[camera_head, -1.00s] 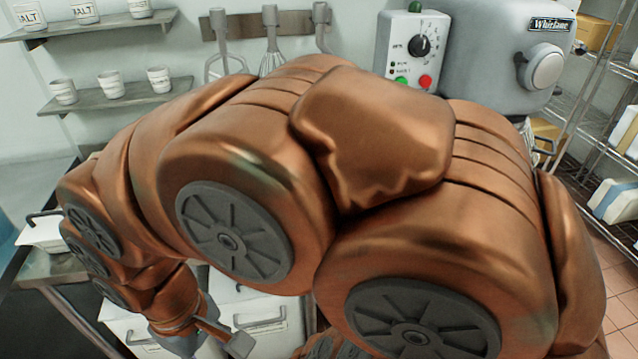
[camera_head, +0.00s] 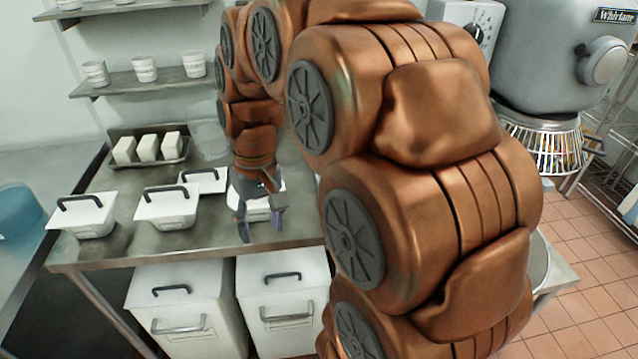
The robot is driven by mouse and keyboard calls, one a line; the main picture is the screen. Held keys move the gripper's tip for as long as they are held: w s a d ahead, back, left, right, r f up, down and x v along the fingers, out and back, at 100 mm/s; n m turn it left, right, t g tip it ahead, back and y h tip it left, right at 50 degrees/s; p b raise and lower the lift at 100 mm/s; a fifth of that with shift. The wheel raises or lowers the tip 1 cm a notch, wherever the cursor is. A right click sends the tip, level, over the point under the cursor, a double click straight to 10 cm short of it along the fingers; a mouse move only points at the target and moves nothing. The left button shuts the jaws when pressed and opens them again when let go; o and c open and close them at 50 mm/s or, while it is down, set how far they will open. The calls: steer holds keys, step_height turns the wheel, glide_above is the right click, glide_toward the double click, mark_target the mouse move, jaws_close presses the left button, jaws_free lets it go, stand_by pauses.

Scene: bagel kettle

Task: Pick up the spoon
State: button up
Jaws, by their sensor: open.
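My gripper (camera_head: 262,226) points down over the steel table (camera_head: 115,252), near its front edge, with its fingers apart and nothing seen between them. It stands in front of a white lidded container. I cannot make out a spoon in this view; my copper-coloured arm covers the right part of the table and much of the middle of the picture.
White lidded containers with dark handles stand on the table, one at the left (camera_head: 84,214) and one nearer the middle (camera_head: 167,206). A tray (camera_head: 178,159) of white blocks lies behind. White bins (camera_head: 185,300) stand below. A mixer (camera_head: 548,60) is at the right.

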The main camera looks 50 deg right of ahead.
steer(key=w+d+f+m+t+b, duration=0.1)
steer(key=w+d, duration=0.2)
steer(key=d, duration=0.6)
steer(key=w+d+f+m+b, duration=0.1)
steer(key=w+d+m, duration=0.15)
steer(key=d, duration=0.65)
steer(key=w+d+f+m+t, duration=0.1)
steer(key=w+d, duration=0.2)
steer(key=d, duration=0.6)
steer(key=shift+w+a+f+p, duration=0.1)
steer(key=shift+a+f+p, duration=0.15)
steer(key=shift+f, duration=1.05)
steer(key=shift+w+a+f+p, duration=0.15)
steer(key=shift+a+f+p, duration=0.1)
steer(key=shift+f, duration=1.1)
steer(key=shift+w+a+f+p, duration=0.1)
steer(key=shift+a+f+p, duration=0.15)
steer(key=shift+f, duration=1.05)
steer(key=shift+c, duration=0.2)
jaws_close()
